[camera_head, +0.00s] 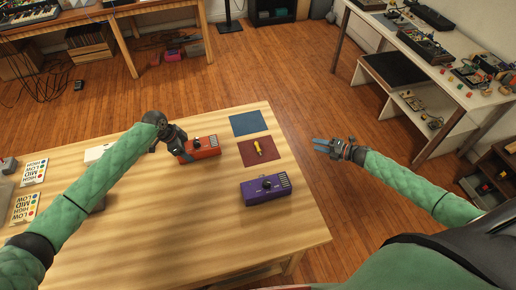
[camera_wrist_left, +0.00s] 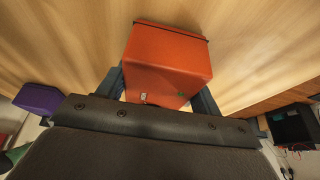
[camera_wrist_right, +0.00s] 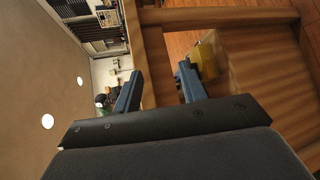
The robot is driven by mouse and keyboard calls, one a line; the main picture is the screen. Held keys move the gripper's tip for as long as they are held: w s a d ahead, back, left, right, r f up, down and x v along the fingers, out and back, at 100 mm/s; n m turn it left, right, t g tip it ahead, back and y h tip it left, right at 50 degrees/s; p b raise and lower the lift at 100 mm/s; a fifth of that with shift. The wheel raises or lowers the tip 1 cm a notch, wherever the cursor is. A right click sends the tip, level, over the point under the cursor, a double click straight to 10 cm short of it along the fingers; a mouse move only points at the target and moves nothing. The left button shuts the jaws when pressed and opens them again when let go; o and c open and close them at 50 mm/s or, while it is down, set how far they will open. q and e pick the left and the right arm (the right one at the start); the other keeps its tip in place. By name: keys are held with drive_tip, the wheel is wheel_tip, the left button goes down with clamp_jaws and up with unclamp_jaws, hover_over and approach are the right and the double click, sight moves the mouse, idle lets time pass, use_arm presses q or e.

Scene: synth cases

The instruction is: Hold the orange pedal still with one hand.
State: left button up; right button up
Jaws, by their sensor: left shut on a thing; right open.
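The orange pedal (camera_head: 203,147) is a box with a dark knob, resting on the wooden table near its middle. My left gripper (camera_head: 178,148) is shut on the left end of the orange pedal. In the left wrist view the orange pedal (camera_wrist_left: 167,62) sits between the two fingers of my left gripper (camera_wrist_left: 163,85). My right gripper (camera_head: 322,146) is open and empty, out past the table's right edge. In the right wrist view nothing is between the fingers of my right gripper (camera_wrist_right: 158,85).
A purple pedal (camera_head: 266,189) lies on the table to the front right. Label cards (camera_head: 25,207) lie at the left.

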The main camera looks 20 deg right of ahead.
drive_tip(key=w+a+r+n+g+y, duration=0.2)
drive_tip(key=w+a+r+n+y, duration=0.1)
drive_tip(key=w+a+r+n, duration=0.65)
drive_tip(key=w+a+r+n+g+y, duration=0.25)
drive_tip(key=w+a+r+n, duration=0.45)
drive_tip(key=r, duration=0.5)
drive_tip(key=n+g+h, duration=1.1)
drive_tip(key=n+h, duration=0.5)
drive_tip(key=n, duration=1.1)
hover_over(256, 143)
drive_tip(key=w, duration=0.3)
drive_tip(key=shift+y, duration=0.25)
drive_tip(key=f, duration=1)
drive_tip(key=shift+s+d, duration=0.1)
drive_tip(key=shift+d, duration=0.1)
drive_tip(key=shift+x, duration=2.95)
drive_tip(key=shift+a, duration=0.1)
clamp_jaws()
